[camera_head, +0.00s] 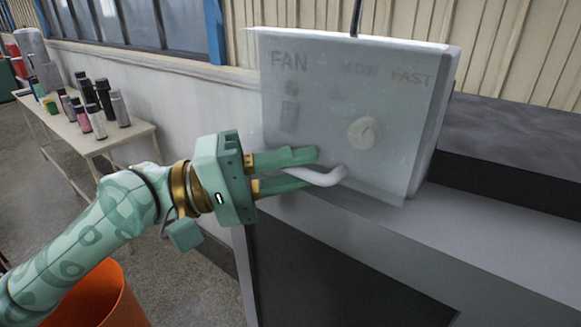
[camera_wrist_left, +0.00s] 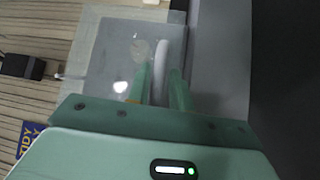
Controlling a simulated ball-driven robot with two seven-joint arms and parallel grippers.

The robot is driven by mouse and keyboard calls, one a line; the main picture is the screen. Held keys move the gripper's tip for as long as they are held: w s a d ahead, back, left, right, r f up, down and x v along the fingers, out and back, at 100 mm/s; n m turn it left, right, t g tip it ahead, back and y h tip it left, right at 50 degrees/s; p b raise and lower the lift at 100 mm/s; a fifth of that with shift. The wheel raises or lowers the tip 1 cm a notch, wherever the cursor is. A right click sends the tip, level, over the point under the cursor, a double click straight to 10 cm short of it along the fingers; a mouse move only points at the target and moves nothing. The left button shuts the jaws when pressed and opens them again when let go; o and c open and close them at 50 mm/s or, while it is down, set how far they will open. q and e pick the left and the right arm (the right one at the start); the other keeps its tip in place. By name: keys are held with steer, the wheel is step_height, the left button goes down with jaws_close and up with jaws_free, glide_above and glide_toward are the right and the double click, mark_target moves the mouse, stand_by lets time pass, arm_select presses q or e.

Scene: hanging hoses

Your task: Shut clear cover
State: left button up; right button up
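The clear cover (camera_head: 330,110) lies over the face of a pale control box, with the words FAN and FAST and a round knob dimly visible through it. Its lower edge seems to stand slightly out from the box; the exact gap is hard to judge. A white curved handle (camera_head: 325,178) is at the cover's lower edge. My left gripper (camera_head: 312,167) comes in from the left with its fingers close around the handle. In the left wrist view the handle (camera_wrist_left: 161,62) runs between the two fingers (camera_wrist_left: 160,85), which look closed on it. My right gripper is not in view.
The box (camera_head: 430,140) stands on a grey ledge (camera_head: 400,240) against a ribbed wall. A table (camera_head: 120,137) with several bottles and cans is at the left. An orange bin (camera_head: 110,305) stands on the floor at lower left.

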arm_select(q)
steer(key=shift+a+f+b, duration=0.2)
steer(key=shift+a+b, duration=0.15)
steer(key=shift+a, duration=0.1)
steer(key=b+v, duration=0.6)
steer(key=v, duration=0.9)
steer(key=shift+a+r+b, duration=0.15)
steer(key=shift+a+b, duration=0.1)
steer(key=shift+b, duration=0.15)
